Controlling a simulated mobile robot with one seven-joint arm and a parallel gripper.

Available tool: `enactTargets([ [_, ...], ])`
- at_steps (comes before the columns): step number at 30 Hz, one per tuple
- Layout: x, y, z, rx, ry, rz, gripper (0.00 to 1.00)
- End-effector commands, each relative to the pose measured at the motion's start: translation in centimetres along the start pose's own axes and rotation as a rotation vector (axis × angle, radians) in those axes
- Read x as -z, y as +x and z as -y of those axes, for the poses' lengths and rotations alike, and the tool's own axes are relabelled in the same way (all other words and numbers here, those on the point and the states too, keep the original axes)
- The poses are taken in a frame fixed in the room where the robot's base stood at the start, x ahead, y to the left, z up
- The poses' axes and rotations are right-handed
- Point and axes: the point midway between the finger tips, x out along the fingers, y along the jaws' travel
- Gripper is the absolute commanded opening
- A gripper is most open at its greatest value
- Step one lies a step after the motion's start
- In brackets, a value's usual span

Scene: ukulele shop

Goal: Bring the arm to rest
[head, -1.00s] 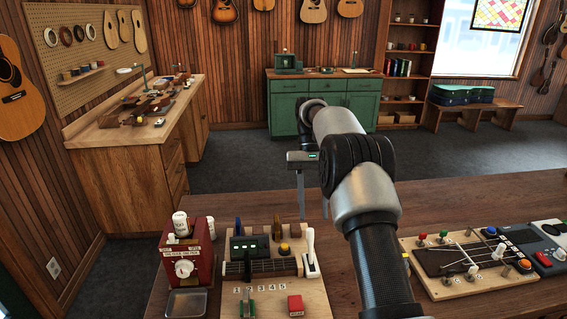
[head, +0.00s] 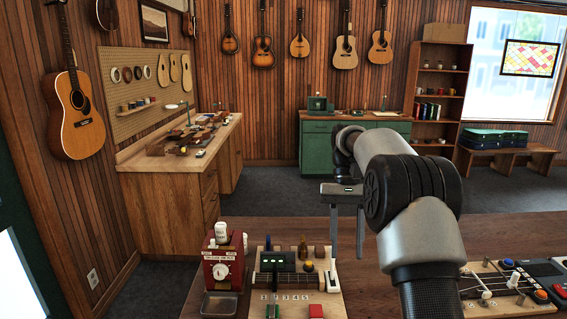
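My arm rises from the front of the wooden bench (head: 360,229) in the head view and bends forward over it. My gripper (head: 347,236) hangs at the arm's far end, above the bench's far side. Its two fingers point down and stand apart, with nothing seen between them. Part of the gripper and wrist is hidden behind the arm's bend.
A red dispenser box (head: 224,262) and a wooden board with a fretboard and levers (head: 290,281) stand left of my arm. Another control board (head: 493,292) is at right. A side workbench (head: 158,157) and green cabinet (head: 317,152) stand behind. Bench surface between the boards is clear.

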Motion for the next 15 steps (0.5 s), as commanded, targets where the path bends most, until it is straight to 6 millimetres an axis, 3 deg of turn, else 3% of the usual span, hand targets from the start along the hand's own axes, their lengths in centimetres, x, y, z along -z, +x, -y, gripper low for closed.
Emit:
enactTargets([
  [5,-4.0,-3.0,-0.2,0.004,-0.02,-0.122,0.36],
  [9,-8.5,-4.7,-0.5,0.009,-0.04,-0.249,0.36],
  [15,-15.8,-4.8,-1.2,0.017,-0.072,-0.456,0.36],
])
